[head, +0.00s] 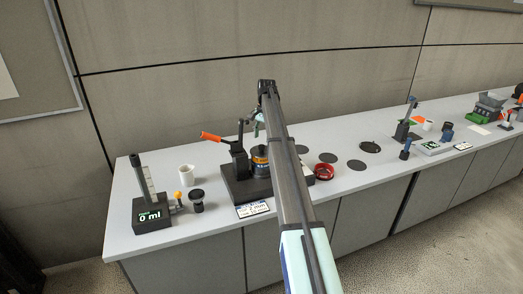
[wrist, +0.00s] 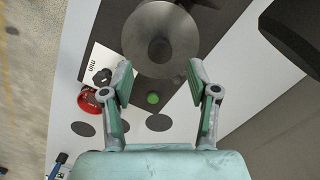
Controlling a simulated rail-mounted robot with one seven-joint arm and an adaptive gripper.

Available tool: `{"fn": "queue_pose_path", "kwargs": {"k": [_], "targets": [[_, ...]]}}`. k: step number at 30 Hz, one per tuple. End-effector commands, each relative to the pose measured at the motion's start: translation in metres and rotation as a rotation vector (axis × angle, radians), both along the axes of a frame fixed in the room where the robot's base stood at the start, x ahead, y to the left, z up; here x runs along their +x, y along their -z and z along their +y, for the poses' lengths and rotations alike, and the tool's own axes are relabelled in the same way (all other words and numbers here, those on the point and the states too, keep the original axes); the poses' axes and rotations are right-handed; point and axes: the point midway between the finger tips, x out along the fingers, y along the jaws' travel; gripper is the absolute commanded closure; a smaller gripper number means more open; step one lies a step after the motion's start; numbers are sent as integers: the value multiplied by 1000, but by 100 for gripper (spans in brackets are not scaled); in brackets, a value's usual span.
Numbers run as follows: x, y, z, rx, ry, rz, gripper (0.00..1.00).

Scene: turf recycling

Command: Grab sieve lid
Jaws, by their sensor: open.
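A round grey metal disc with a darker round centre (wrist: 135,38), which looks like the sieve lid, lies at the top middle of the wrist view. In the head view, the sieve stack (head: 259,160) stands on a black machine base (head: 236,187), partly hidden by my arm. My gripper (wrist: 160,68) is open and empty, its two fingers spread either side of the disc's near edge. In the head view, only a teal bit of my gripper (head: 258,123) shows, above the stack. I cannot tell its height over the disc.
A clamp with an orange handle (head: 211,136) stands at the stack's left. A white cup (head: 187,172) and a measuring stand (head: 150,212) are at left.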

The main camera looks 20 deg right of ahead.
Motion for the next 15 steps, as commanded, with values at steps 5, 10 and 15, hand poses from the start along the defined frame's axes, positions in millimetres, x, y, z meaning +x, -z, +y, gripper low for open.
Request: {"fn": "queue_pose_path", "kwargs": {"k": [5, 10, 15], "targets": [[-1, 5, 1, -1, 0, -1, 40], [-4, 20, 5, 0, 0, 1, 40], [-5, 43, 7, 0, 0, 1, 40]]}}
